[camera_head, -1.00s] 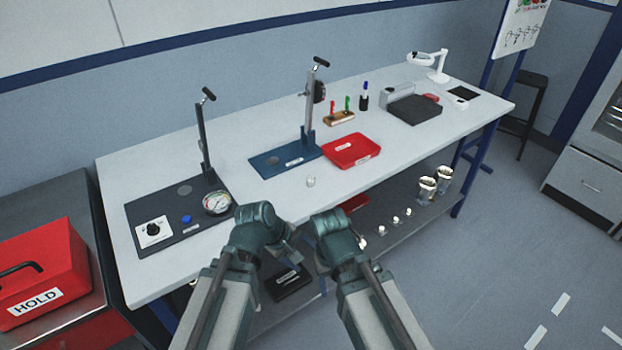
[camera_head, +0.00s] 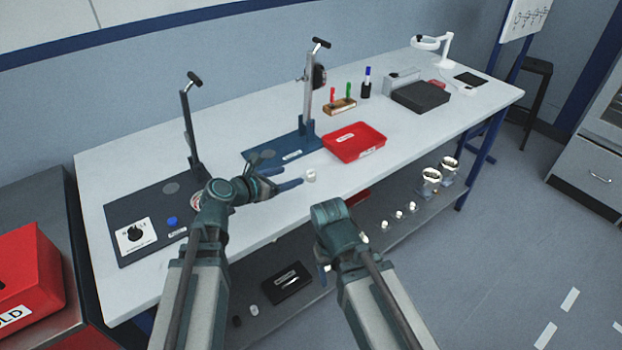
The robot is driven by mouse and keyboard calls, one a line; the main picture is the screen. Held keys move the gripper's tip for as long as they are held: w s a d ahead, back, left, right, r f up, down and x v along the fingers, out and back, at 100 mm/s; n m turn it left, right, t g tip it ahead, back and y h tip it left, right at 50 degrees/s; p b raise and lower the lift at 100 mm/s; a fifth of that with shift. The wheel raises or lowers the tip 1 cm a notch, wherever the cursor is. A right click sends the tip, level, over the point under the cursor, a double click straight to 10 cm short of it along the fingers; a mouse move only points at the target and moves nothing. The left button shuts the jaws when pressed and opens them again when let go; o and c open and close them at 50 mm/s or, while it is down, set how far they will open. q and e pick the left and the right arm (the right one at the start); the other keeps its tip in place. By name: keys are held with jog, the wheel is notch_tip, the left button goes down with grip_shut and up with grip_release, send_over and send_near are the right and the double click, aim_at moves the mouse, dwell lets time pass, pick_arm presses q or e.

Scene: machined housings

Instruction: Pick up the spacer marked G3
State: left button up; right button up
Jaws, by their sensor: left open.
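A small pale ring-like part (camera_head: 311,175), which looks like a spacer, stands alone on the white bench top near the front edge. Its marking is too small to read. My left gripper (camera_head: 286,169) is open over the bench, just left of this part. Its fingers point toward the part, with nothing between them. Several similar small pale parts (camera_head: 399,215) stand in a row on the lower shelf, also unreadable. My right gripper (camera_head: 326,272) is mostly hidden behind its own wrist, low in front of the bench, and its jaws cannot be made out.
A red tray (camera_head: 373,153) lies just beyond the pale part. Shiny housings (camera_head: 430,182) stand on the shelf.

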aim_at(309, 174)
pick_arm(q)
jog(key=b+x, duration=0.1)
jog(key=x, duration=0.4)
jog(key=shift+w+d+f+b, duration=0.2)
jog(key=shift+w+b, duration=0.05)
jog(key=shift+b, duration=0.05)
jog(key=w+d+f+b, duration=0.2)
jog(key=d+b, duration=0.1)
jog(key=shift+w+f, duration=0.35)
jog(key=shift+f, duration=0.05)
jog(key=shift+w+d+f, duration=0.1)
jog(key=shift+w+d, duration=0.1)
jog(key=shift+s, duration=0.1)
grip_shut()
